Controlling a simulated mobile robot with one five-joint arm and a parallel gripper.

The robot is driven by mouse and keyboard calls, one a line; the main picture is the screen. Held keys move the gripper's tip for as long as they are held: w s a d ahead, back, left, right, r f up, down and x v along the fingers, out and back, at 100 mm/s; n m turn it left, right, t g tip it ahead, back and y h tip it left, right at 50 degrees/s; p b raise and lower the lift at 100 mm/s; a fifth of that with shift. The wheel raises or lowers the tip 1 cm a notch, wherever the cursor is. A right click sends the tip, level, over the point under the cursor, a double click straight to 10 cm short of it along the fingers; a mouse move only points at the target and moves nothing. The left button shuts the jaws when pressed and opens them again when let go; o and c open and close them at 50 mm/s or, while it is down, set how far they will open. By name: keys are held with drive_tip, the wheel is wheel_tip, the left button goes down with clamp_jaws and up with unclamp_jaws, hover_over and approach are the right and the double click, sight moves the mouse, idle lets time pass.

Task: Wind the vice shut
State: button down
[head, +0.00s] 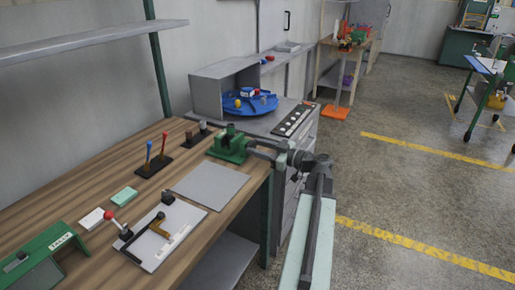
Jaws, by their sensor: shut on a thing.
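The green vice (229,147) stands at the front right corner of the wooden workbench. My arm comes up from the lower right, and my gripper (262,148) reaches left to the front of the vice. Its fingers are at the screw end and closed there on the vice handle. The handle is small and mostly hidden by the fingers, so its angle cannot be told. The gap between the vice jaws is too small to make out.
On the workbench (75,185) lie a grey mat (210,185), a plate with a red-knobbed lever (160,232), and a stand with blue and red levers (155,160). Behind the vice is a cabinet with a blue turntable (250,104). Open floor lies to the right.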

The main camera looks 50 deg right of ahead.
drive_tip(key=shift+m, duration=0.3)
drive_tip(key=m, duration=0.4)
drive_tip(key=shift+d+m, duration=0.1)
drive_tip(key=shift+m, duration=0.2)
drive_tip(key=m, duration=0.5)
drive_tip(key=shift+d+f+m, duration=0.1)
drive_tip(key=shift+m, duration=0.2)
drive_tip(key=c, duration=0.8)
unclamp_jaws()
drive_tip(key=v, duration=0.7)
drive_tip(key=shift+s+d, duration=0.1)
drive_tip(key=shift+s, duration=0.3)
